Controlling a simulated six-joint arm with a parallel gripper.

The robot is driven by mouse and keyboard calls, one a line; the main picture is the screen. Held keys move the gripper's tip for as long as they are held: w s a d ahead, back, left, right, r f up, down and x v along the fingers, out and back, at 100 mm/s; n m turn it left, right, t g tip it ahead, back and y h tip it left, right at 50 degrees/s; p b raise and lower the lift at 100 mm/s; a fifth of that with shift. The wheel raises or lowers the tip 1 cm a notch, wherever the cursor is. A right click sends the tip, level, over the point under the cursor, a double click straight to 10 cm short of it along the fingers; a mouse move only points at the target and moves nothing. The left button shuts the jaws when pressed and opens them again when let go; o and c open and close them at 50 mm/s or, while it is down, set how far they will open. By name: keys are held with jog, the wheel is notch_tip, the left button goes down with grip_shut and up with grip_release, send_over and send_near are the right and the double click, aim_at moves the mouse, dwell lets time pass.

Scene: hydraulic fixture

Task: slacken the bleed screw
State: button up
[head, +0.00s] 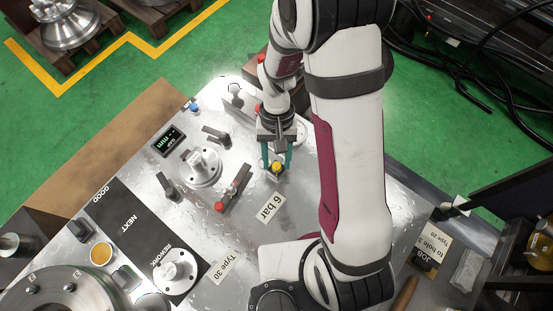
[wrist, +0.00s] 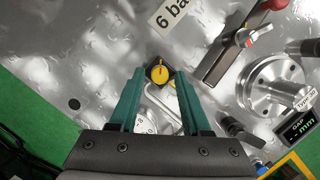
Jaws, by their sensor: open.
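The bleed screw appears to be the small yellow knob (head: 277,168) on the metal plate, near the "6 bar" label. In the wrist view the yellow knob (wrist: 159,71) has a red mark on its face and sits on a dark base. My gripper (head: 275,160) has teal fingers and points down at the knob. In the wrist view my gripper (wrist: 158,82) is open, with one finger to each side of the knob's line and clear gaps. The fingers hold nothing. Whether the tips are level with the knob or above it, I cannot tell.
A lever valve with a red end (head: 219,206) lies left of the knob. A round flanged part (head: 201,167) sits between clamps, with a gap display (head: 169,140) beyond. The "6 bar" label (head: 270,208) lies close by. A dark GOOD/NEXT/REWORK strip (head: 128,220) is at lower left.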

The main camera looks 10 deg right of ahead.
jog(key=shift+f, duration=0.15)
jog(key=shift+r, duration=1.25)
jog(key=m+y, duration=0.1)
jog(key=m, duration=0.2)
jog(key=shift+s+d, duration=0.1)
jog(key=shift+d, duration=0.05)
jog(key=shift+f, duration=0.1)
